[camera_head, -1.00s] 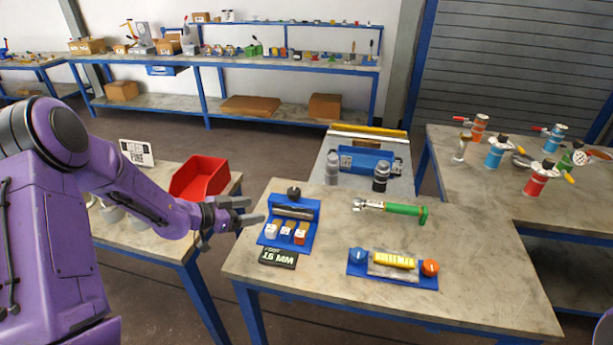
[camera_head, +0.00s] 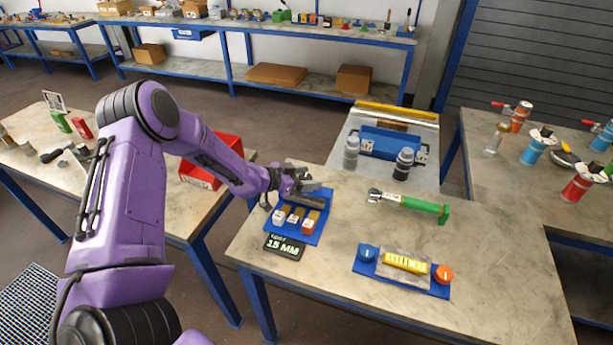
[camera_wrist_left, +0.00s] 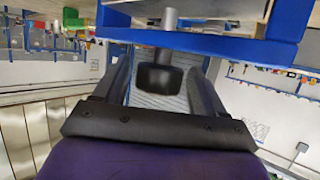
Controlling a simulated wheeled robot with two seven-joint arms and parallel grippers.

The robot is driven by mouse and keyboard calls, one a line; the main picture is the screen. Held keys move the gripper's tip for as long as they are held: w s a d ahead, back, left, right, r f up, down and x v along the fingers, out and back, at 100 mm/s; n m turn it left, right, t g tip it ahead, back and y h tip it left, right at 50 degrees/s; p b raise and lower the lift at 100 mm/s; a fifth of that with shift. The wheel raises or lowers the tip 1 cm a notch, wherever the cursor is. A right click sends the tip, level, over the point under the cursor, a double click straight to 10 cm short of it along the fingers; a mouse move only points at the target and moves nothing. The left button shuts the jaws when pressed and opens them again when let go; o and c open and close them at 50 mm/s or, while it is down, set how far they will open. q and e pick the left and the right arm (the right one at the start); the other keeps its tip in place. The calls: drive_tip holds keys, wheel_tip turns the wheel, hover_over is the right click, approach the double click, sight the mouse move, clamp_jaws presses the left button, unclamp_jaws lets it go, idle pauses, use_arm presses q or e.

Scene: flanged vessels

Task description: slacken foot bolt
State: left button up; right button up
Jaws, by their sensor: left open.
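My left gripper (camera_head: 306,184) is over the back of a blue holder (camera_head: 313,236) on the near bench. In the left wrist view its fingers (camera_wrist_left: 160,95) are open, with a dark block on a grey shaft (camera_wrist_left: 158,77) showing between them; I cannot tell whether they touch it. The holder carries a dark grey bar (camera_head: 317,198) and several small blocks with white and red fronts (camera_head: 294,217). A black sign (camera_head: 285,246) before it reads 15 MM. A green-handled wrench (camera_head: 410,203) lies to the right. My right gripper is out of view.
A blue tray (camera_head: 403,273) with a yellow piece and blue and orange knobs is at the bench front. Grey and black cylinders (camera_head: 403,164) stand behind. Flanged vessels (camera_head: 537,147) stand on the right bench. A red bin (camera_head: 213,160) is behind my left arm.

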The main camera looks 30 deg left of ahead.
use_arm(q)
drive_tip(key=shift+s+r, duration=0.25)
drive_tip(key=shift+s, duration=0.15)
drive_tip(key=shift+c, duration=0.3)
drive_tip(key=c, duration=0.9)
drive_tip(key=shift+f, duration=0.1)
drive_tip(key=shift+c, duration=0.2)
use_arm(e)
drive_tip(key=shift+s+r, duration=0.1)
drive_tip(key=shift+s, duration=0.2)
